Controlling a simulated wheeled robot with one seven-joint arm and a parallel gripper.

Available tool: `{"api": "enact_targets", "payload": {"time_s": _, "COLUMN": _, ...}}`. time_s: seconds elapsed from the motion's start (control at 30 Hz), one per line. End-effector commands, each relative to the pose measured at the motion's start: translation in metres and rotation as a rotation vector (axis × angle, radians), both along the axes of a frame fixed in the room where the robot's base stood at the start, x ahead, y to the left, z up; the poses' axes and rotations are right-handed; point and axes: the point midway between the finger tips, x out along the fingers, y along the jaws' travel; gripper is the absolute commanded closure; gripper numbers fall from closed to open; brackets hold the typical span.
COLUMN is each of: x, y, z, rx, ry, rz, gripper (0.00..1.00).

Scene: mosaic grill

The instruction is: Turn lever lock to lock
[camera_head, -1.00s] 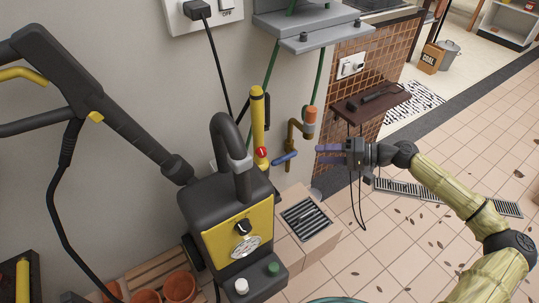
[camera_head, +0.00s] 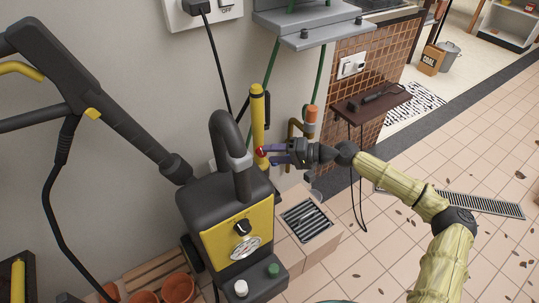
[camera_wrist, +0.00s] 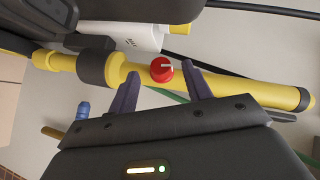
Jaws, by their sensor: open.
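A small red knob (camera_wrist: 161,69) with a white line on it sits on the yellow tube (camera_wrist: 220,87); I take it to be the lever lock. In the head view the yellow tube (camera_head: 257,118) stands upright by the wall, and the red knob (camera_head: 260,152) shows at its lower part. My gripper (camera_head: 266,154) reaches it from the right. In the wrist view my gripper (camera_wrist: 160,80) is open, its two purple fingers on either side of the knob. Whether they touch it I cannot tell.
The black and yellow pressure washer (camera_head: 237,230) stands just left of my gripper. A brass pipe (camera_head: 291,130) is close behind it. A blue handle (camera_wrist: 83,110) shows in the wrist view. A floor drain grate (camera_head: 306,220) lies below, and a brown shelf (camera_head: 372,106) is at right.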

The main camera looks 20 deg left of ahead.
Motion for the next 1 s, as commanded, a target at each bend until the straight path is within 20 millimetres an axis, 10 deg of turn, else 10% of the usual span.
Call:
{"api": "enact_targets", "payload": {"time_s": 0.47, "x": -0.001, "y": 0.018, "z": -0.005, "rx": 0.0, "ry": 0.0, "rz": 0.0, "gripper": 0.51}}
{"api": "enact_targets", "payload": {"time_s": 0.7, "x": -0.001, "y": 0.018, "z": -0.005, "rx": 0.0, "ry": 0.0, "rz": 0.0, "gripper": 0.95}}
{"api": "enact_targets", "payload": {"time_s": 1.0, "x": -0.002, "y": 0.02, "z": 0.0, "rx": -0.029, "ry": -0.023, "rz": 0.003, "gripper": 0.95}}
